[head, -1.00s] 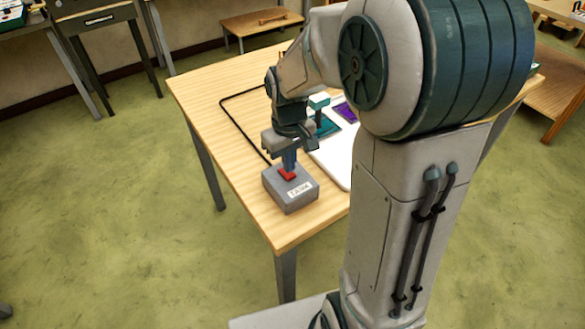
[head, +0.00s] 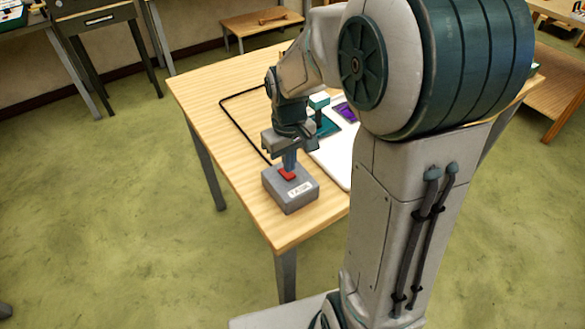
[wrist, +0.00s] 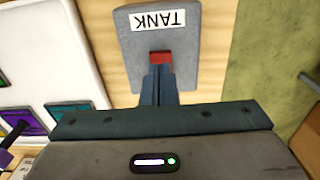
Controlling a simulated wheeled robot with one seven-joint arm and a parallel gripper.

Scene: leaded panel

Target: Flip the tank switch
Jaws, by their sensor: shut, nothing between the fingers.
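The tank switch is a grey box (head: 292,193) with a white label reading TANK and a red rocker (head: 288,175) on top. It sits near the front left corner of the wooden table. My gripper (head: 289,168) points down over it with its fingers shut and empty. The fingertips are at the red rocker, touching or just above it; I cannot tell which. In the wrist view the grey box (wrist: 205,60) lies ahead of the shut fingers (wrist: 159,75), which hide part of the red rocker (wrist: 160,57).
A white board (head: 335,158) with teal and purple pieces lies right of the switch, partly hidden by my arm. A teal-topped post (head: 319,103) stands by it. A black cable (head: 236,122) runs along the table (head: 205,90). The table's front edge is close to the box.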

